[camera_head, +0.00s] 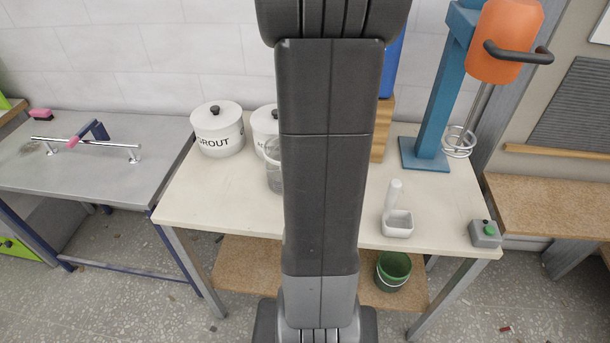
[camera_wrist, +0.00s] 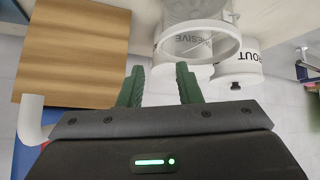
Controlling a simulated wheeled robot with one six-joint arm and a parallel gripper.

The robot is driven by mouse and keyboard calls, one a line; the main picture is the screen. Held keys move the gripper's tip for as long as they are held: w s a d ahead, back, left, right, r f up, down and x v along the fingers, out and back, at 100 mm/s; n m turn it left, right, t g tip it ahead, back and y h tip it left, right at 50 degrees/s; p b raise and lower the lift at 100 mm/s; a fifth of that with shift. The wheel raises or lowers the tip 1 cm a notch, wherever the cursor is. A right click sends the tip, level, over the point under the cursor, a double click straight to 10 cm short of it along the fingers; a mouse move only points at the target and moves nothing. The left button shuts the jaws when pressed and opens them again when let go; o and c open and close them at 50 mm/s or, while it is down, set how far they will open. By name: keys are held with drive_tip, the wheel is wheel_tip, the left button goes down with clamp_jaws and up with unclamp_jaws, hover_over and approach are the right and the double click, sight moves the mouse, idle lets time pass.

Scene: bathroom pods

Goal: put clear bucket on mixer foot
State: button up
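The clear bucket (camera_head: 273,178) stands on the cream table, partly hidden behind my arm in the head view. In the wrist view, which looks upside down, the clear bucket (camera_wrist: 190,14) is at the top, beyond my fingertips, with its round rim showing. The mixer foot (camera_head: 425,157) is a flat blue plate under a blue column at the table's back right; nothing rests on its visible part. My gripper (camera_wrist: 159,84) has two green fingers, apart and empty, with a gap short of the bucket. My gripper is hidden behind my arm in the head view.
A white grout pot (camera_head: 217,130) and another lidded pot (camera_head: 264,124) stand near the bucket. A wooden block (camera_head: 383,130), a white holder with an upright handle (camera_head: 397,222) and a grey box with a green button (camera_head: 485,233) are to the right. The mixer's whisk (camera_head: 459,142) hangs low beside its column.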

drive_tip(key=b+x, duration=0.6)
drive_tip(key=x, duration=0.7)
drive_tip(key=shift+a+m+y, duration=0.3)
drive_tip(key=shift+m, duration=0.1)
drive_tip(key=shift+r, duration=0.1)
clamp_jaws()
idle(0.9)
